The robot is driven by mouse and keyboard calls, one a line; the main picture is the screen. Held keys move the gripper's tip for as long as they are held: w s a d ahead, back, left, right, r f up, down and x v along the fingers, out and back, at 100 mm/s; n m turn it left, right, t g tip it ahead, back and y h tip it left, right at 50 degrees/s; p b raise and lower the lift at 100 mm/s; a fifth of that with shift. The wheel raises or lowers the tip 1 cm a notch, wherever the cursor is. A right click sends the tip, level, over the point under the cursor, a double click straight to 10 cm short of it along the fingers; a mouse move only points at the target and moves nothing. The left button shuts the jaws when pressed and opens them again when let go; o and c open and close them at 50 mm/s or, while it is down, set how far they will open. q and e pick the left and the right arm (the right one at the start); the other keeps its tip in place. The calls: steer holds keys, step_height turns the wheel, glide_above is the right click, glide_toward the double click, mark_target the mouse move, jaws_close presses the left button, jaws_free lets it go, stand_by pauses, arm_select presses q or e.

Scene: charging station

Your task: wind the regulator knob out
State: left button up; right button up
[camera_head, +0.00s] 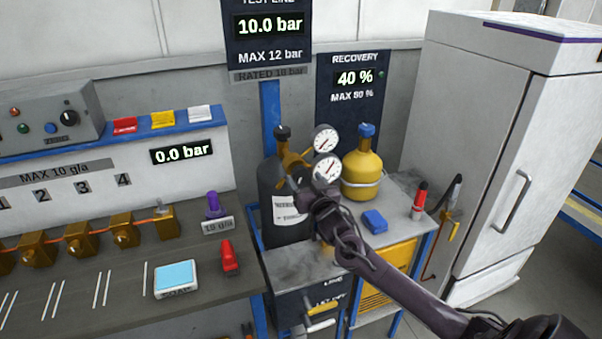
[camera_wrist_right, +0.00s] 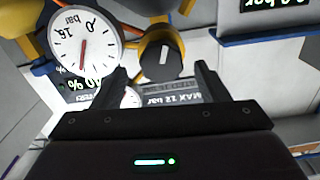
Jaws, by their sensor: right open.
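The regulator knob (camera_wrist_right: 163,56) is black with a white line and a yellow collar, in the upper middle of the right wrist view. My right gripper (camera_wrist_right: 160,72) is open, its fingers either side of the knob's near end; I cannot tell whether they touch it. In the head view my right gripper (camera_head: 306,190) is at the brass regulator (camera_head: 290,160) on the dark cylinder (camera_head: 272,180) and hides the knob. Two white gauges sit there, an upper one (camera_head: 325,139) and a lower one (camera_head: 327,169). My left gripper is not in view.
A yellow cylinder (camera_head: 362,175) stands just right of the gauges. A blue block (camera_head: 374,221) and a red-topped item (camera_head: 419,202) are on the cart. A white cabinet (camera_head: 500,130) stands right. The test line display (camera_head: 268,25) reads 10.0 bar; the bench display (camera_head: 182,152) reads 0.0 bar.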

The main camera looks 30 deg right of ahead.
mark_target(301, 176)
steer(key=shift+x, duration=1.25)
steer(key=shift+w, duration=0.55)
steer(key=shift+c, duration=0.4)
steer(key=c, duration=0.9)
